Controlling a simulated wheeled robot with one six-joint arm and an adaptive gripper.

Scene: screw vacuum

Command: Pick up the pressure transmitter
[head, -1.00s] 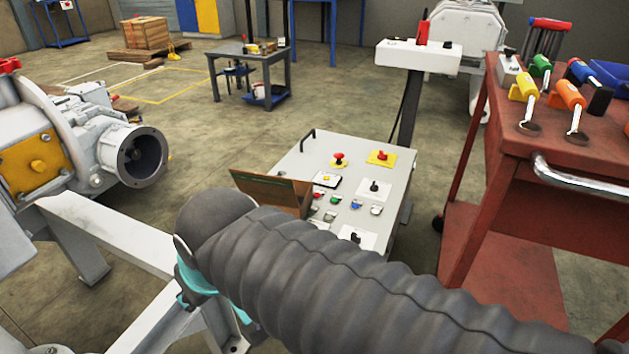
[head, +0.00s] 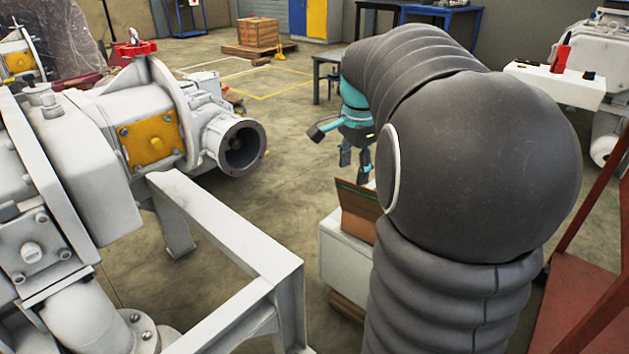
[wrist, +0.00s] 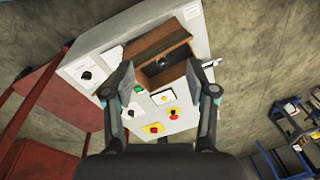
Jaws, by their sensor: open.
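My gripper (head: 354,165) hangs with its fingers down above the open brown box (head: 357,212) in the head view. In the wrist view my gripper (wrist: 160,82) is open, with one finger on either side of the lower part of the brown box (wrist: 158,75). A small dark round thing (wrist: 163,62) shows inside the box. It may be the pressure transmitter, but it is too small to tell. My arm hides much of the panel in the head view.
The box sits on a light grey control panel (wrist: 108,42) with knobs and red buttons on yellow plates. A white pump (head: 185,130) on a pale metal frame (head: 225,235) stands to the left. A red cart (head: 580,290) stands at the right.

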